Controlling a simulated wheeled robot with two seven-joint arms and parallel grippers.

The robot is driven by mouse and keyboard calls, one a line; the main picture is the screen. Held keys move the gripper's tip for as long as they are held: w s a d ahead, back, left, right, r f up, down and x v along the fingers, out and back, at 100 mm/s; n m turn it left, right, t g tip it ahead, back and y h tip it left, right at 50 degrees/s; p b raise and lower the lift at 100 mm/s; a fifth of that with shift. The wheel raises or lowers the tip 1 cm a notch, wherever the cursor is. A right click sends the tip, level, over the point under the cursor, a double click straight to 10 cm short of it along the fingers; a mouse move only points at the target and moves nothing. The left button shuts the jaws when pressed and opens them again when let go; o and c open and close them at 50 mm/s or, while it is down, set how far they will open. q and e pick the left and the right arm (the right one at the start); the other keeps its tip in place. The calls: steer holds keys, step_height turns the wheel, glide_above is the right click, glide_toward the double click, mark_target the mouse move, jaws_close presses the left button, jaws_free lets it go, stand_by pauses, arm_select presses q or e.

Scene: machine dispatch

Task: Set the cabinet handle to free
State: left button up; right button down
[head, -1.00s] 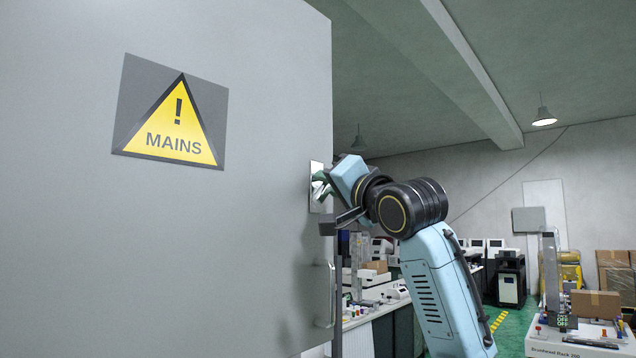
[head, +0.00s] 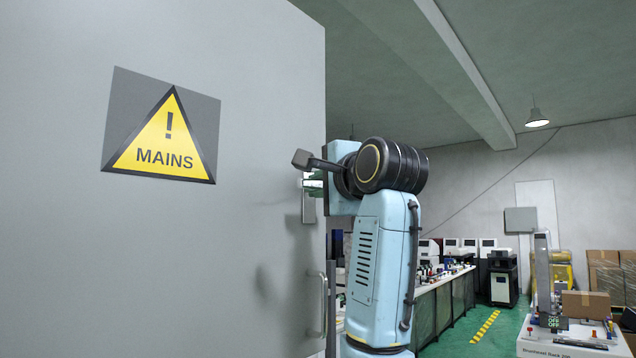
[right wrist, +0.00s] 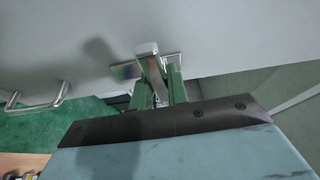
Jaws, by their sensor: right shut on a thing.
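The grey cabinet door (head: 240,220) fills the left of the head view and carries a yellow MAINS warning sign (head: 165,140). My wrist hides part of the lever in the head view. My left gripper is not in view.
A fixed metal pull bar (head: 323,305) is on the door below the handle; it also shows at left in the right wrist view (right wrist: 38,106). A workbench (head: 440,300) with equipment stands behind on the right.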

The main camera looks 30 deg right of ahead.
steer(key=shift+r+m, duration=0.1)
steer(key=shift+m, duration=0.2)
stand_by(0.4)
steer(key=c, duration=1.4)
jaws_free()
steer(key=shift+o, duration=0.2)
steer(key=s+a+b, duration=0.1)
steer(key=s+b, duration=1)
steer(key=s, duration=0.2)
steer(key=shift+s+b, duration=0.15)
steer(key=shift+b, duration=0.2)
